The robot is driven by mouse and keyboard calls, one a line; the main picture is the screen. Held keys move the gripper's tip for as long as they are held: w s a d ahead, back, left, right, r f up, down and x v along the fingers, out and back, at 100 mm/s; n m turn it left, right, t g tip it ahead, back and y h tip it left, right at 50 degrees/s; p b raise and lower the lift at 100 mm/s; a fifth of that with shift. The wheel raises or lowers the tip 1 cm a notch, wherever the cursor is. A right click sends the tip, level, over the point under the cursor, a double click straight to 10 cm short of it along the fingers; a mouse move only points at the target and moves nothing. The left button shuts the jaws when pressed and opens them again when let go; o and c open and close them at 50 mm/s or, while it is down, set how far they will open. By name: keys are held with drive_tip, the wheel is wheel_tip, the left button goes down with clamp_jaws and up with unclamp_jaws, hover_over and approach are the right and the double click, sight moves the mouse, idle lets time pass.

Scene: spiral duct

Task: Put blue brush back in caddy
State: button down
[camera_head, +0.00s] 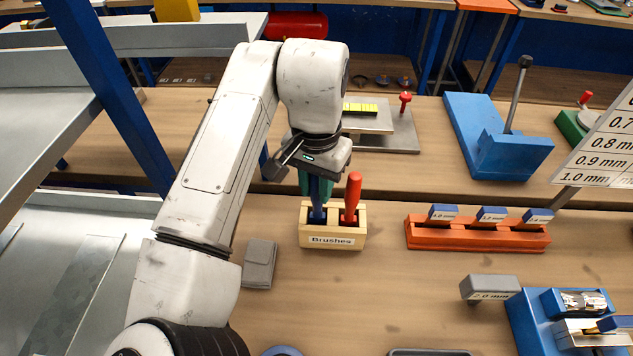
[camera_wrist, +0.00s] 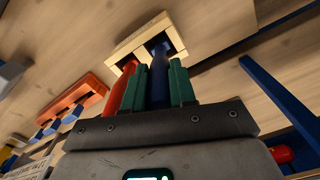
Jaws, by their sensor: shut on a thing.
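The wooden caddy (camera_head: 333,241), labelled "Brushes", stands on the bench in the middle of the head view. It also shows at the top of the wrist view (camera_wrist: 128,49). My gripper (camera_head: 311,184) is above the caddy's left compartment, with its green fingers shut on the blue brush (camera_head: 319,200). The brush is upright, and its lower end goes into the left opening. In the wrist view the blue handle (camera_wrist: 159,75) runs between the green fingers (camera_wrist: 162,85) toward the opening. Whether the brush touches the bottom is hidden.
A red brush (camera_head: 352,195) stands in the caddy's right compartment, close to my gripper. An orange rack (camera_head: 470,238) with blue tags is to the right. A grey block (camera_head: 260,263) lies left of the caddy. A blue fixture (camera_head: 500,140) with a lever stands behind right.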

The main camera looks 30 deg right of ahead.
drive_tip(key=shift+f, duration=0.15)
drive_tip(key=c, duration=0.9)
unclamp_jaws()
wheel_tip(320, 180, up, 12)
drive_tip(key=shift+r+b, duration=0.2)
drive_tip(key=shift+b, duration=0.25)
